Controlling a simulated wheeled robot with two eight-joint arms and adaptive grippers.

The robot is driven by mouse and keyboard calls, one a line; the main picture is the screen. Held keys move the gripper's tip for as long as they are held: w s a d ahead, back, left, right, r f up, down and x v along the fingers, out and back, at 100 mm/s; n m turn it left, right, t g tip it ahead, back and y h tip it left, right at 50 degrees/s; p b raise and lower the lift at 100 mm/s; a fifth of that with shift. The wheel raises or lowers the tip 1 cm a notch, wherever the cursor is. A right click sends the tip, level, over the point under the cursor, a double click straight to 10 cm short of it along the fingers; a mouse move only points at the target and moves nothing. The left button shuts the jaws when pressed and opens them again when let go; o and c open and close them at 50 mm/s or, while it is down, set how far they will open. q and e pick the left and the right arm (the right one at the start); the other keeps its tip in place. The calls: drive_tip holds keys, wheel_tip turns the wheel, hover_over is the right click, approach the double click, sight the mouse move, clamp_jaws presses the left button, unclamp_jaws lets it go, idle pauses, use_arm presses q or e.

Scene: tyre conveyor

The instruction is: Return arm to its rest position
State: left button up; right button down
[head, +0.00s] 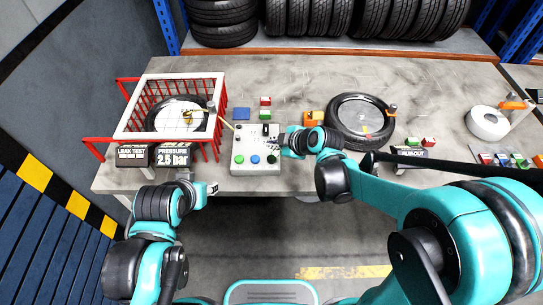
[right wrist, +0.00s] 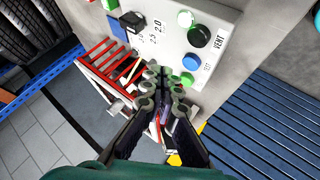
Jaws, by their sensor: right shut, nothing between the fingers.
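My right gripper (head: 277,143) is at the right edge of the grey control box (head: 256,168) on the workbench. In the right wrist view its fingers (right wrist: 165,88) are together with nothing between them. They appear in front of the box face (right wrist: 172,40), which carries a black knob and green, black and blue buttons. I cannot tell whether the fingertips touch it. My left arm (head: 155,205) is folded low at the bench's front edge. Its gripper end (head: 205,190) is small and its fingers are not clear.
A red-railed cage (head: 125,120) with a wheel inside stands left of the box. A tyre (head: 360,122) lies on the bench right of my right gripper. Small coloured blocks (head: 265,101) lie behind the box. Racked tyres (head: 335,15) stand at the back.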

idle(0.3)
drive_tip(key=s+d+r+m+h+b, duration=0.1)
drive_tip(key=s+d+m+h+b, duration=0.2)
drive_tip(key=s+d+m, duration=1.4)
drive_tip(key=s+h, duration=0.1)
drive_tip(key=h, duration=0.2)
drive_tip(key=shift+s+d+r, duration=0.2)
drive_tip(key=shift+r, duration=0.2)
idle(1.1)
